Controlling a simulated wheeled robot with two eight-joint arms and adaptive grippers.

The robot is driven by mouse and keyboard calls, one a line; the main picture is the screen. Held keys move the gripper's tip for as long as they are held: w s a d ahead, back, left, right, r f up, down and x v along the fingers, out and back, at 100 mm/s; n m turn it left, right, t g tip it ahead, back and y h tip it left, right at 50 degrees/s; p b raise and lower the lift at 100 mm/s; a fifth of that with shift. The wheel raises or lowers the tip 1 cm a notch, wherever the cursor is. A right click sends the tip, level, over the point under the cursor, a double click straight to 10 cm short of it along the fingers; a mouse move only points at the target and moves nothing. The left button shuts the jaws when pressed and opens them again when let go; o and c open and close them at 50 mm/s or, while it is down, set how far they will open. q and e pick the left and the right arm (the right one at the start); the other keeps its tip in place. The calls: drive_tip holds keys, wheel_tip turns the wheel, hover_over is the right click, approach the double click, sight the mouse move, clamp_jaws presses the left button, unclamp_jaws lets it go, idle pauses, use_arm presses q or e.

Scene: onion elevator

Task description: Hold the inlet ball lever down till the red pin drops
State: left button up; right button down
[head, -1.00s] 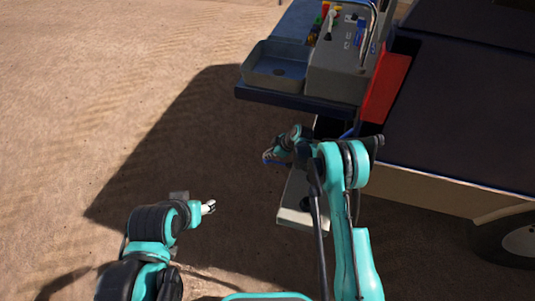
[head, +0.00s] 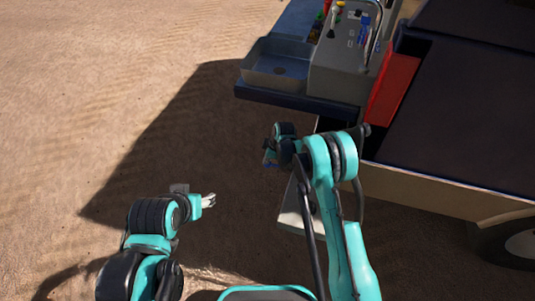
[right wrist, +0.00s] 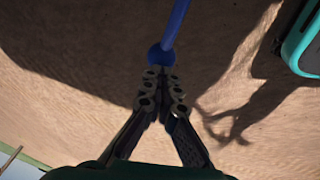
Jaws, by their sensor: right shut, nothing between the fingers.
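The blue ball lever (right wrist: 161,56) shows in the right wrist view as a blue rod ending in a ball. My right gripper (right wrist: 161,76) is shut, with its fingertips at the near side of the ball; they overlap its edge in the picture, and I cannot tell whether they press on it. In the head view my right gripper (head: 269,160) hangs below the control box, partly hidden by its own wrist. My left gripper (head: 209,200) is over bare ground, away from the machine; its jaw state is too small to tell. I cannot make out the red pin.
A grey control box (head: 345,75) with small levers and a grey tray (head: 275,65) sit on a dark blue shelf above my right gripper. A red panel (head: 395,85) and a large dark-topped machine body (head: 450,125) stand at right. Open dirt lies to the left.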

sight(266, 166)
drive_tip(key=shift+w+a+f+h, duration=0.2)
drive_tip(key=shift+f+h, duration=0.1)
drive_tip(key=shift+f, duration=0.35)
drive_tip(key=shift+f+h+b, duration=0.35)
drive_tip(key=shift+h+b, duration=0.05)
drive_tip(key=shift+b, duration=0.05)
drive_tip(key=shift+s+f+g, duration=0.1)
drive_tip(key=shift+f+g, duration=0.2)
use_arm(q)
drive_tip(key=shift+w+f+b, duration=0.2)
drive_tip(key=shift+f+b, duration=0.65)
drive_tip(key=shift+f, duration=0.55)
use_arm(e)
drive_tip(key=shift+d+f, duration=0.1)
drive_tip(key=shift+f, duration=1.05)
